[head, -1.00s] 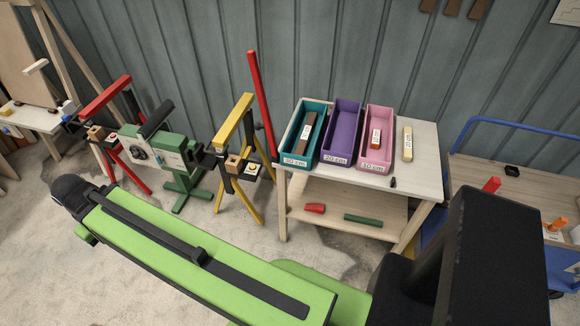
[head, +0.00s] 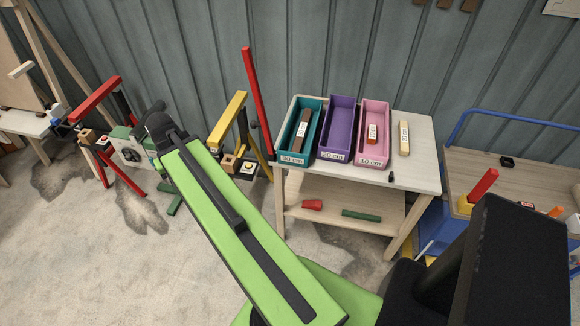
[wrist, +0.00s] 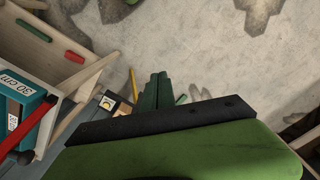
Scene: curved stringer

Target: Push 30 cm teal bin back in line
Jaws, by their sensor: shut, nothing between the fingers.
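The teal bin (head: 293,160), labelled 30 cm, stands at the left end of the table top with a brown block inside. Its front end lies near the table's front edge, closer to it than the fronts of the purple bin (head: 332,155) and pink bin (head: 374,162). In the wrist view the teal bin (wrist: 22,104) is partly cut off at the lower left, with a red post crossing in front. My gripper (wrist: 156,85) is shut and empty, pointing towards the floor, well apart from the bin. In the head view my arm hides it.
A tilted red post (head: 257,100) stands beside the table's left end. A yellow stand (head: 232,115), a green machine (head: 128,152) and a red stand (head: 95,100) crowd the left. A blue-handled cart (head: 500,170) is at the right. Floor in front is clear.

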